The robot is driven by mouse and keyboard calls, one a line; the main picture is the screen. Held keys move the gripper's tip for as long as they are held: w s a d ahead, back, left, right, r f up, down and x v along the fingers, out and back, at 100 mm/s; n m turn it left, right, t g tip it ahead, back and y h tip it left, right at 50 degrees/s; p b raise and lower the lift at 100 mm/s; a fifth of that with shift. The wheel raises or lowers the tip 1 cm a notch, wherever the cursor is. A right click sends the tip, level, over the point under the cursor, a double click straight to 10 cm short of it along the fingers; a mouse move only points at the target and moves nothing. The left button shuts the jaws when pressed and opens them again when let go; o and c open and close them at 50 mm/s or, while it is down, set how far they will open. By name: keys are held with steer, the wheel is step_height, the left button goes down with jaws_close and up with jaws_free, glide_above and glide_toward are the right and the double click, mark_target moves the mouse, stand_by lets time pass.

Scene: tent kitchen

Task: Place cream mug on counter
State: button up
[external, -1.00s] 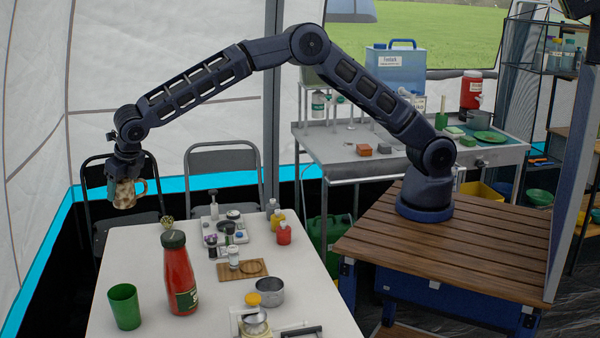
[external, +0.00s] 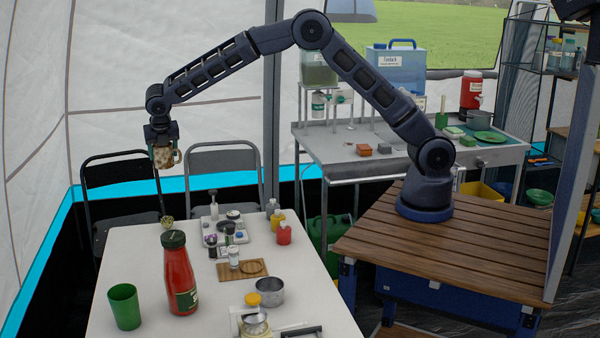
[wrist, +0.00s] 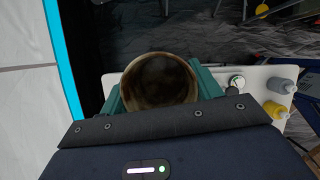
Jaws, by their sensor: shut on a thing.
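My gripper (external: 163,152) is shut on the cream mug (external: 163,158), a patterned cream and brown mug, and holds it in the air above the far left end of the white table (external: 140,258). In the wrist view the mug (wrist: 160,80) shows its round opening and dark brown inside between the teal fingers of my gripper (wrist: 159,92). The mug looks upright. A metal counter (external: 335,148) stands at the back right, well apart from the mug.
On the white table stand a red bottle (external: 178,275), a green cup (external: 125,307), a metal pot (external: 270,290) and several small bottles. The counter holds a blue container (external: 397,65), orange-brown blocks and a green plate (external: 491,137). Its front middle has bare room.

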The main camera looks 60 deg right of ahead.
steer(key=s+d+r+m+g+h, duration=0.1)
steer(key=d+m+g, duration=0.4)
steer(key=d, duration=1.7)
steer(key=s+d+r+m, duration=0.2)
steer(key=d+m, duration=0.8)
steer(key=d, duration=1.2)
steer(key=s+d+r+m+g+y, duration=0.1)
steer(key=s+d+m+g+y, duration=0.1)
steer(key=s+d+m, duration=0.9)
steer(key=s+d+r+m+g+y, duration=0.1)
steer(key=s+d+r+m+y, duration=0.2)
steer(key=s+d, duration=1.35)
steer(key=shift+m, duration=0.5)
steer(key=w+d+f, duration=0.1)
steer(key=f, duration=0.6)
steer(key=w+d+f, duration=0.1)
steer(key=f, duration=0.6)
steer(key=w+d+f, duration=0.2)
steer(key=f, duration=0.4)
steer(key=shift+f, duration=0.4)
steer(key=shift+f, duration=0.15)
steer(key=o, duration=1)
